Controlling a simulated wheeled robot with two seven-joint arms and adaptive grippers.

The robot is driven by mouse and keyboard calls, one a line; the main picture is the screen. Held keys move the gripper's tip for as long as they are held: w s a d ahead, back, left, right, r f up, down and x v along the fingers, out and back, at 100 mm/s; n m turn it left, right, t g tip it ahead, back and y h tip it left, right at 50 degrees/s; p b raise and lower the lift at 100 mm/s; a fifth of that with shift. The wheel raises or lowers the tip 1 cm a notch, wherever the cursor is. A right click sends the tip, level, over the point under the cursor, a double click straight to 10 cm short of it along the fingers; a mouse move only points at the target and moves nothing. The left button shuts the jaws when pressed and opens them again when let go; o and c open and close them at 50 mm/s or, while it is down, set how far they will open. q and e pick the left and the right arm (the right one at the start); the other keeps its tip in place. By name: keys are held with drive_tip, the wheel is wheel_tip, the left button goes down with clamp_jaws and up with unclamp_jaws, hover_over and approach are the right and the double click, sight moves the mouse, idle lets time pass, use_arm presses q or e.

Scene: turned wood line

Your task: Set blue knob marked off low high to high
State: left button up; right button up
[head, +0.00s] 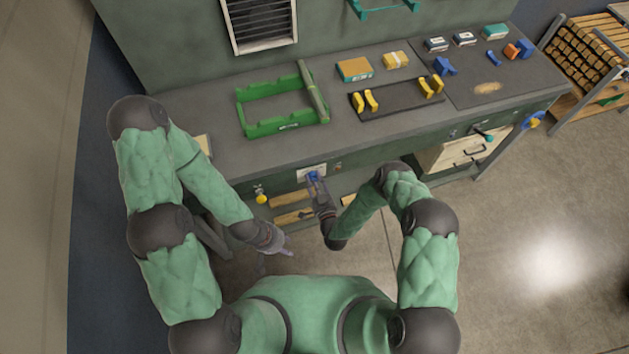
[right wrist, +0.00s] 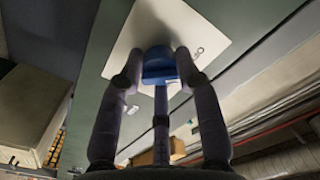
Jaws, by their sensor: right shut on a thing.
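The blue knob (head: 313,175) sits on a pale plate on the front face of the green workbench. In the right wrist view the knob (right wrist: 158,66) stands out from the white plate (right wrist: 205,38), with small marks partly visible; I cannot read its setting. My right gripper (head: 317,183) is at the knob, and in the right wrist view its fingers (right wrist: 160,68) are shut on the knob from both sides. My left gripper (head: 285,251) is low in front of the bench, apart from the knob; whether it is open or shut is too small to tell.
A yellow knob (head: 262,199) is on the bench front left of the blue one. The bench top holds a green frame (head: 285,127), a dark tray with yellow holders (head: 398,101) and small boxes (head: 354,68). A drawer unit (head: 465,153) is at right. The floor at right is clear.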

drive_tip(key=shift+s+a+f+m+b, duration=0.1)
drive_tip(key=shift+m+b, duration=1.55)
drive_tip(key=shift+m, duration=2.5)
drive_tip(key=shift+a+m+b, duration=0.1)
drive_tip(key=shift+m+b, duration=1.5)
drive_tip(key=shift+m, duration=2.55)
drive_tip(key=o, duration=1.1)
drive_tip(key=shift+o, duration=0.2)
drive_tip(key=shift+d, duration=0.1)
drive_tip(key=v, duration=1.2)
